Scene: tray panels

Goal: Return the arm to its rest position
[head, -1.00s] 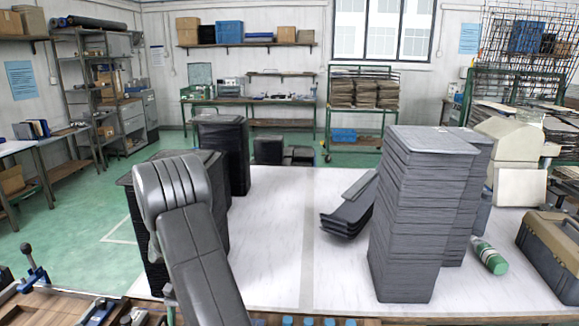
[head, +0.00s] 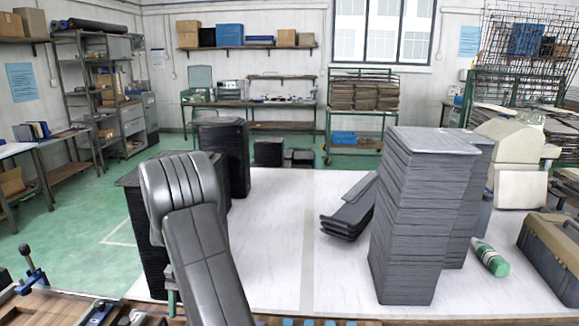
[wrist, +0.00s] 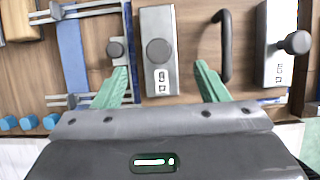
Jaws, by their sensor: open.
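My arm (head: 205,255) stands in the left front of the head view, bent, with its grey links rising above the near edge of the white table. In the wrist view my gripper (wrist: 162,68) has its two green fingers spread apart with nothing held between them. Below the fingers is a wooden board (wrist: 190,60) with a metal latch plate (wrist: 158,50) and a black handle (wrist: 224,45). In the head view the gripper is mostly hidden behind the arm.
A tall stack of dark trays (head: 420,220) stands on the right of the white table (head: 285,240). Tilted trays (head: 350,208) lie left of it. Darker stacks (head: 222,150) stand behind the arm. A green bottle (head: 490,258) and a toolbox (head: 553,255) are at right. The table's middle is clear.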

